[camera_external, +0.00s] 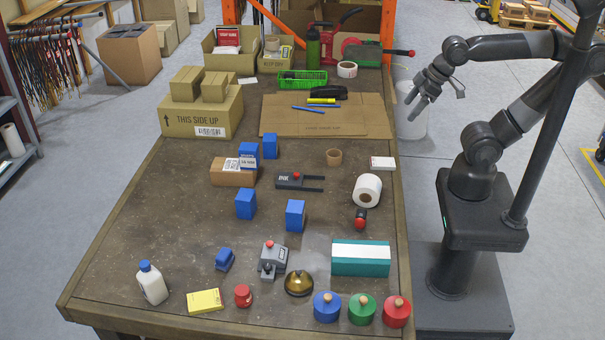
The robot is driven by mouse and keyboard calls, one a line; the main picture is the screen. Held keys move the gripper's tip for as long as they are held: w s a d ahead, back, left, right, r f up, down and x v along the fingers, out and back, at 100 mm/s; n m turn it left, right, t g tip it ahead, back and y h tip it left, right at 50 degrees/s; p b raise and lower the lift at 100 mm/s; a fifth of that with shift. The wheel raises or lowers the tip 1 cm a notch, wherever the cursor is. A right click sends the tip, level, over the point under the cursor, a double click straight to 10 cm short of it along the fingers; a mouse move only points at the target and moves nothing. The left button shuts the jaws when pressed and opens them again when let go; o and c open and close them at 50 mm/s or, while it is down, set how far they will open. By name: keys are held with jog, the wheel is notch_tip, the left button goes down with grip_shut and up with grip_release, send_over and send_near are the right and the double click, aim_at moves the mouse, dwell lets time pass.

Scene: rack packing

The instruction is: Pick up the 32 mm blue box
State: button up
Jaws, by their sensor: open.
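Several blue boxes stand on the brown table. Two stand close together behind the cardboard carton: one on the left (249,150) and one on the right (270,146). Two more stand near the middle, a left one (245,204) and a right one (295,215). A smaller, low blue item (225,259) sits nearer the front. I cannot tell which box is the 32 mm one; no size can be read. My gripper (411,110) is open and empty, raised past the table's right edge, well apart from all the blue boxes.
The table (150,215) has bare patches between items. A small carton (232,172) with labels stands by the back blue boxes. Cartons (201,115) stand farther back.

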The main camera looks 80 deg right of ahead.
jog(key=m+g, duration=0.1)
send_over(246, 195)
jog(key=s, duration=0.2)
jog(key=f, duration=2)
jog(key=shift+w+a+f, duration=0.1)
jog(key=shift+w+f, duration=0.1)
jog(key=shift+f, duration=0.15)
jog(key=shift+s+d+x, duration=0.1)
jog(key=shift+x, duration=1.5)
jog(key=shift+s+d+x, duration=0.1)
jog(key=shift+s+x, duration=0.05)
jog(key=shift+x, duration=1.4)
jog(key=c, duration=1.1)
